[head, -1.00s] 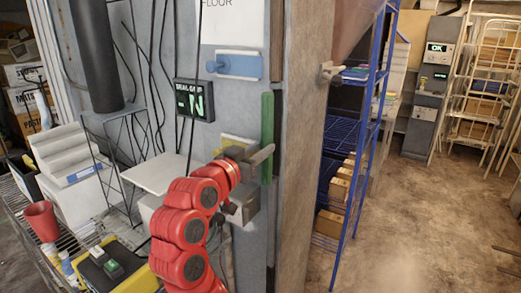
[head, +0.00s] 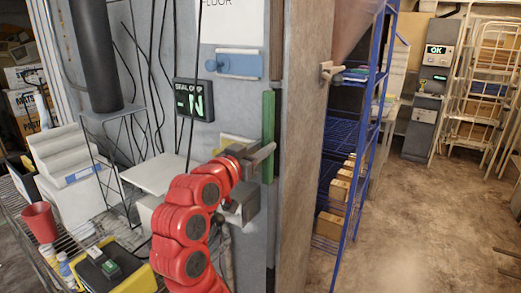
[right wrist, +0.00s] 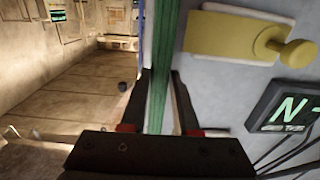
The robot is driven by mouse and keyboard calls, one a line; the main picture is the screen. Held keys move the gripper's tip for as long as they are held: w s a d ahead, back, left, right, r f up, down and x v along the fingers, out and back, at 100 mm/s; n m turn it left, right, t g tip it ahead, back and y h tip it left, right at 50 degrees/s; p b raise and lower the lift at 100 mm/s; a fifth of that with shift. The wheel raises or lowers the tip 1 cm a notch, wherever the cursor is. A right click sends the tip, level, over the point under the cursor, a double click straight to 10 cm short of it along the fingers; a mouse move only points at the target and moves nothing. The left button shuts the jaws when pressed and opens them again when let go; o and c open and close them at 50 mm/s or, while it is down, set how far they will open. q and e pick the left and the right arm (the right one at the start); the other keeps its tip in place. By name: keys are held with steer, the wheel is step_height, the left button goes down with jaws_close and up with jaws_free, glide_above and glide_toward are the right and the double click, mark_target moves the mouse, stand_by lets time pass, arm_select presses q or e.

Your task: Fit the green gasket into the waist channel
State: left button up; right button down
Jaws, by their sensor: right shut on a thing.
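The green gasket (head: 268,137) is a long, thin upright strip at the corner edge of the grey wall, in the middle of the head view. My right gripper (head: 263,157), on the red arm, is shut on its lower half. In the right wrist view the gasket (right wrist: 164,62) runs between the two fingers (right wrist: 158,100), close beside the grey wall. A narrow vertical seam runs along the wall edge above and below the gasket. I cannot tell whether the gasket is seated in the channel or just in front of it. My left gripper is not in view.
A yellow plate with a knob (right wrist: 230,35) is on the wall beside the gasket; a blue latch (head: 233,64) is above. Blue shelving (head: 350,130) stands at right, with open floor (head: 420,220) beyond. A cluttered wire shelf is at left.

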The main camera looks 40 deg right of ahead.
mark_target(268, 143)
steer(key=shift+b+x, duration=0.85)
steer(key=shift+x, duration=0.55)
steer(key=c, duration=0.6)
jaws_free()
steer(key=shift+d, duration=0.15)
steer(key=shift+o, duration=0.4)
steer(key=o, duration=0.5)
steer(key=shift+v, duration=3.55)
